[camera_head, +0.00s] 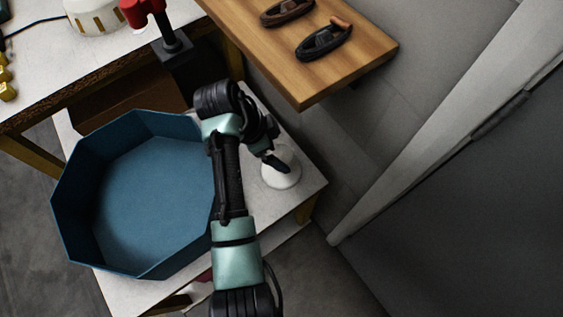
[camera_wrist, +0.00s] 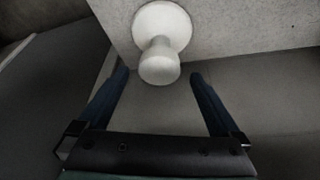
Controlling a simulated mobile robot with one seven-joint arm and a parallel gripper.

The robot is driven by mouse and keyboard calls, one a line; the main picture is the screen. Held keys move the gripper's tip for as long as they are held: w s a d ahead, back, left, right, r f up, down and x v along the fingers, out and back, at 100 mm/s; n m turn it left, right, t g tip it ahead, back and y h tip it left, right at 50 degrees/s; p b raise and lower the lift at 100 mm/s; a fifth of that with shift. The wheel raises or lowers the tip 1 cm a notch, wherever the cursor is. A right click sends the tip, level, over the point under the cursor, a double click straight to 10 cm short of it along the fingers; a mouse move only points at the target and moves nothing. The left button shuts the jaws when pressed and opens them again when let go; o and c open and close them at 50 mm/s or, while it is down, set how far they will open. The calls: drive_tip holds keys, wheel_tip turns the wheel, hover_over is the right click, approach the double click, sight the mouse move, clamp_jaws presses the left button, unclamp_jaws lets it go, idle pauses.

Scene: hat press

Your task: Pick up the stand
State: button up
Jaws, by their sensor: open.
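The stand is a small white piece with a round base and a narrower rounded top. It stands upright on the white table (camera_head: 305,190), right of the blue container, in the head view (camera_head: 284,172). My arm and gripper hide part of it there. In the wrist view the stand (camera_wrist: 160,62) is centred ahead, its knob towards me. My gripper (camera_wrist: 160,78) is open, with one dark finger to each side of the knob's line. Nothing is held. In the head view my gripper (camera_head: 279,160) is at the stand's upper left; whether it touches is unclear.
A large blue octagonal container (camera_head: 140,200) fills the table's left side, beside my arm. A grey door (camera_head: 480,200) stands at the right. A red and black press (camera_head: 170,38) stands at the back.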

drive_tip(key=b, duration=0.1)
hover_over(276, 179)
drive_tip(key=w+d, duration=0.1)
drive_tip(key=w, duration=0.2)
wheel_tip(276, 179, down, 5)
drive_tip(key=shift+d+r, duration=0.1)
drive_tip(key=shift+d+f, duration=0.2)
drive_tip(key=shift+f, duration=0.2)
drive_tip(key=c, duration=1.4)
drive_tip(key=shift+r, duration=0.1)
